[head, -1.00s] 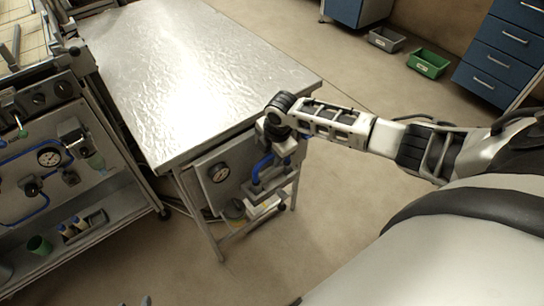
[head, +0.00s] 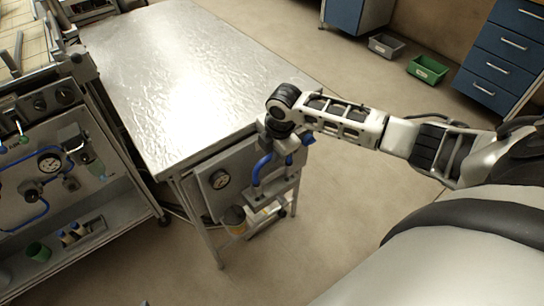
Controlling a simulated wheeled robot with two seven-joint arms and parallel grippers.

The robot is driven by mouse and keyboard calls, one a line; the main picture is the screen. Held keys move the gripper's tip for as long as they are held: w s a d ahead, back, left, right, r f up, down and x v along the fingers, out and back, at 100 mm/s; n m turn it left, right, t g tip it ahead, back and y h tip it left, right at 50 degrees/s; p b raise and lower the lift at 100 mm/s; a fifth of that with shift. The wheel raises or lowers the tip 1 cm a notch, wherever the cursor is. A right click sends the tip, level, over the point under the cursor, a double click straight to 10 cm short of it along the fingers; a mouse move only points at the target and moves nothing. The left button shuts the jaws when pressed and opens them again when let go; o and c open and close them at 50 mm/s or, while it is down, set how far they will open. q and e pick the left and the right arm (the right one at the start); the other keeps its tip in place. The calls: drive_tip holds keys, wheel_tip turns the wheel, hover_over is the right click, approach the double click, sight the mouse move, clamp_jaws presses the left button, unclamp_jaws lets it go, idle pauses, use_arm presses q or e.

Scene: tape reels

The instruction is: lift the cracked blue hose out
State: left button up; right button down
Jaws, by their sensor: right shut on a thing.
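The blue hose (head: 259,168) shows as a short curved piece at the front of the gauge panel, below the right front corner of the metal table. It stands above a grey block (head: 268,194). My right gripper (head: 279,148) is over the hose and shut on it; its fingertips are small and partly hidden by the hand. I cannot make out the crack, or whether the hose's lower ends are free of the block. My left gripper is not in view.
The gauge panel (head: 208,196) hangs under the metal table (head: 190,80). A yellowish cup (head: 234,219) stands below it. A bench with another gauge (head: 50,162) and blue hoses is at left. Grey (head: 386,45) and green (head: 428,69) bins lie on the floor, behind an open stretch.

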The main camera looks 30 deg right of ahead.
drive_tip(key=s+a+r+p, duration=0.3)
drive_tip(key=s+r, duration=0.9)
drive_tip(key=r, duration=0.2)
drive_tip(key=shift+s+a+r, duration=0.3)
drive_tip(key=shift+a+r, duration=0.05)
drive_tip(key=shift+r, duration=0.05)
drive_tip(key=shift+p, duration=0.3)
